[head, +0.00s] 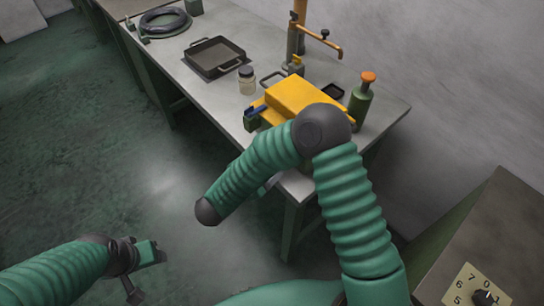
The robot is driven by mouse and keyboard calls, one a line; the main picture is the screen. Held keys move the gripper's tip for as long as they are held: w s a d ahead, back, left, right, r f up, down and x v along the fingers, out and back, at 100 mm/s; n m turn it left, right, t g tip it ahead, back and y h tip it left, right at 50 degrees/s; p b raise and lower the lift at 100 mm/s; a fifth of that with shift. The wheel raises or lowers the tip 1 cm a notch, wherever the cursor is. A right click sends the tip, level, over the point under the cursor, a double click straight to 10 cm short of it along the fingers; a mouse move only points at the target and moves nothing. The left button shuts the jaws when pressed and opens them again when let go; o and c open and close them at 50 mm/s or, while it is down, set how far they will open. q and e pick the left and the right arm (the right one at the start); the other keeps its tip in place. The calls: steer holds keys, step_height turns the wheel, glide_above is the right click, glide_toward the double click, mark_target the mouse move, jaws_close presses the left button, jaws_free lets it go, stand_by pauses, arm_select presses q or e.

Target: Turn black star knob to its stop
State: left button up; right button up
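A black knob (484,298) sits on a cream dial plate (462,286) with black numbers, at the bottom right corner of the head view. The picture edge cuts off part of it, so I cannot tell its full shape. My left gripper (147,272) is at the lower left, over the floor, far from the knob. Its fingers are apart with nothing between them. My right arm rises from the lower right, bends above the table corner and comes down toward the floor. Its gripper cannot be made out.
The dial plate is on a grey machine top (490,235). A grey table (215,95) along the wall holds a black tray (214,55), a coiled hose (165,21), a jar (247,82), a yellow box (300,98), a green bottle (361,99) and an orange pipe (318,43). The left floor is clear.

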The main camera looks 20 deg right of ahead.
steer(key=shift+w+a, duration=0.1)
steer(key=shift+c, duration=2.3)
steer(key=shift+d, duration=0.5)
steer(key=c, duration=0.6)
steer(key=shift+a, duration=0.1)
steer(key=m+t+b, duration=0.1)
steer(key=b, duration=0.1)
steer(key=f+m+t+b, duration=0.1)
steer(key=m+b, duration=0.1)
steer(key=shift+r+m+b, duration=0.1)
steer(key=shift+m+b, duration=0.35)
steer(key=shift+m, duration=0.05)
steer(key=shift+r, duration=0.25)
